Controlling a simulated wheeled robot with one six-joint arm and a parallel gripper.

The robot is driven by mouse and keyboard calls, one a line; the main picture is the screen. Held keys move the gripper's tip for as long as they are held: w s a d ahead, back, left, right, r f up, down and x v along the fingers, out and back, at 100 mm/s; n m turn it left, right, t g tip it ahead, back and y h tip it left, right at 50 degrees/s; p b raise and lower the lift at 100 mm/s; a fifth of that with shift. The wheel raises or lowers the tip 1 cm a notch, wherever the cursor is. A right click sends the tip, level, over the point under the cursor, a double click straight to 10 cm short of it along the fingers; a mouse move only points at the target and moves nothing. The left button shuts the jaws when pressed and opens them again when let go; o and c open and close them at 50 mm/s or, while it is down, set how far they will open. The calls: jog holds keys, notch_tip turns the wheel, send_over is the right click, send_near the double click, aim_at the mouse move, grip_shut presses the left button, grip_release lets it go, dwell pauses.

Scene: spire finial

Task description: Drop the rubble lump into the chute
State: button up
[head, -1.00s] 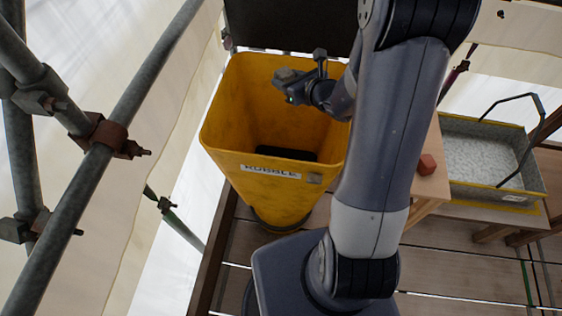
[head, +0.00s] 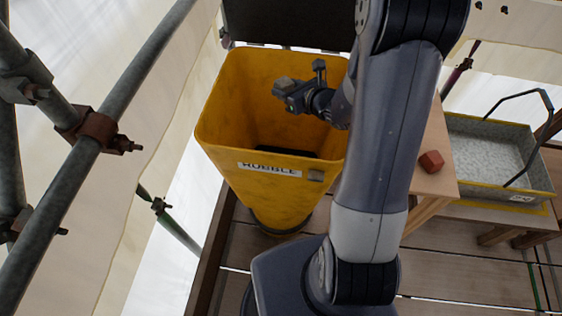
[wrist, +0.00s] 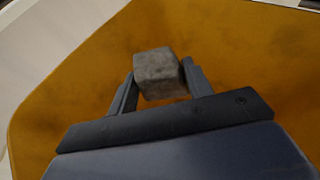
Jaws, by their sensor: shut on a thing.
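The yellow chute (head: 222,130), labelled RUBBLE, stands with its wide mouth facing up. My gripper (head: 283,87) is over the mouth, toward its back right part. In the wrist view my gripper (wrist: 158,82) is shut on the grey rubble lump (wrist: 157,72), with a finger on each side of it. The lump also shows small at the gripper's tip in the head view (head: 284,86). The chute's yellow inner wall (wrist: 70,80) fills most of the wrist view behind the lump.
A red-brown block (head: 431,161) sits on a wooden bench (head: 436,183) to the right. A grey tray (head: 548,172) with a handle stands further right. Scaffold poles (head: 120,105) rise at the left. A dark panel (head: 285,22) is behind the chute.

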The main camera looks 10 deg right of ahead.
jog(key=o, duration=1.2)
jog(key=v, duration=1.1)
jog(key=shift+w+f, duration=0.1)
jog(key=shift+w, duration=0.05)
jog(key=x, duration=1)
jog(key=shift+w+a+f, duration=0.1)
jog(key=shift+w+a, duration=0.15)
jog(key=shift+w, duration=0.05)
notch_tip(320, 180, up, 4)
jog(key=p, duration=0.2)
jog(key=shift+d+p, duration=0.1)
jog(key=shift+p, duration=0.25)
jog(key=shift+r+p, duration=0.45)
jog(key=shift+r, duration=0.15)
jog(key=shift+f, duration=0.1)
